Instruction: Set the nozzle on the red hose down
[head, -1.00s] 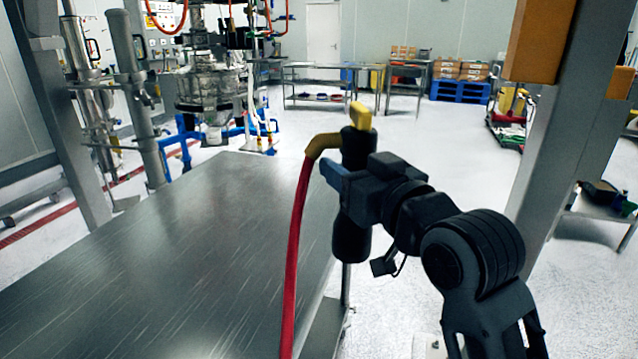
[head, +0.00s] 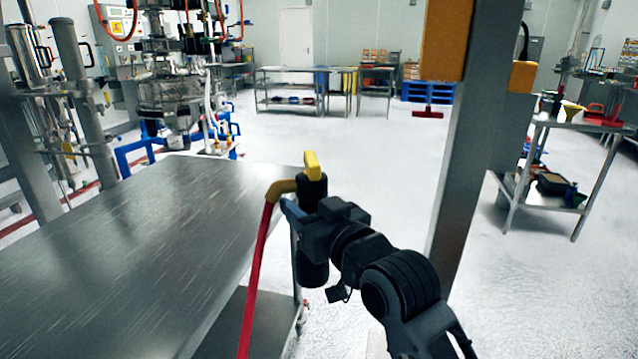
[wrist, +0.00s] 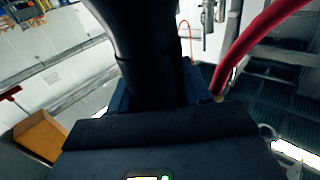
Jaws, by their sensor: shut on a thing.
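The nozzle (head: 313,240) is a black cylinder with a yellow top piece and a yellow elbow that joins the red hose (head: 256,278). My gripper (head: 297,212) is shut on the nozzle and holds it upright beside the right edge of the steel table (head: 130,235). The hose hangs down from the elbow across the table's right edge. In the wrist view the black nozzle body (wrist: 143,55) stands between the jaws, and the red hose (wrist: 250,48) runs at the right. The fingertips are mostly hidden.
The steel tabletop is bare. A grey post (head: 478,150) with orange boxes stands right of my arm. A side table (head: 585,127) with red and yellow items is farther right. The sifter machine (head: 170,95) stands behind the table at left. White floor is open beyond.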

